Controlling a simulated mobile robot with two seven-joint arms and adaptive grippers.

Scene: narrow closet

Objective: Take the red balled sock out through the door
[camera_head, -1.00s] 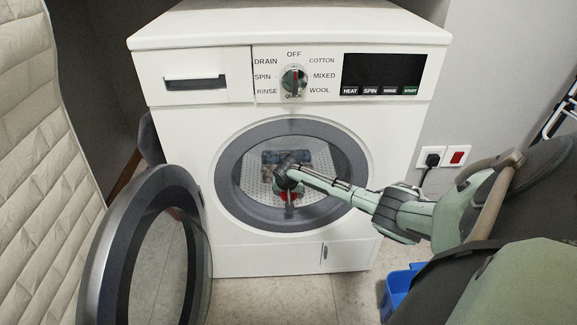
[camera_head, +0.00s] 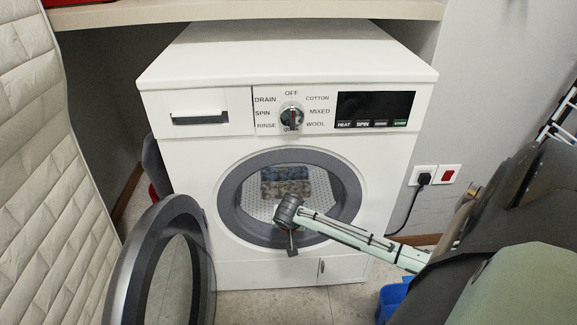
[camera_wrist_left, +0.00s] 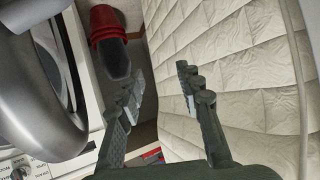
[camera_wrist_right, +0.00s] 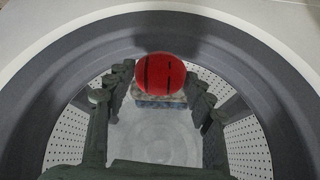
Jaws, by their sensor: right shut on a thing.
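My right gripper (camera_wrist_right: 160,85) is shut on the red balled sock (camera_wrist_right: 160,73), which sits between its fingertips in the right wrist view. In the head view this gripper (camera_head: 290,222) is at the lower part of the washing machine's round opening, and the sock is mostly hidden behind it. The round door (camera_head: 200,235) of the washing machine (camera_head: 225,150) stands open to the left. My left gripper (camera_wrist_left: 158,85) is open and empty, near the quilted wall in its wrist view; it is not in the head view.
Folded blue and brown cloths (camera_head: 285,181) lie inside the drum. A quilted pale panel (camera_head: 45,180) bounds the left side. A blue container (camera_head: 391,302) stands on the floor at lower right. A red bucket-like thing (camera_wrist_left: 106,25) shows in the left wrist view. A shelf (camera_head: 250,12) overhangs the machine.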

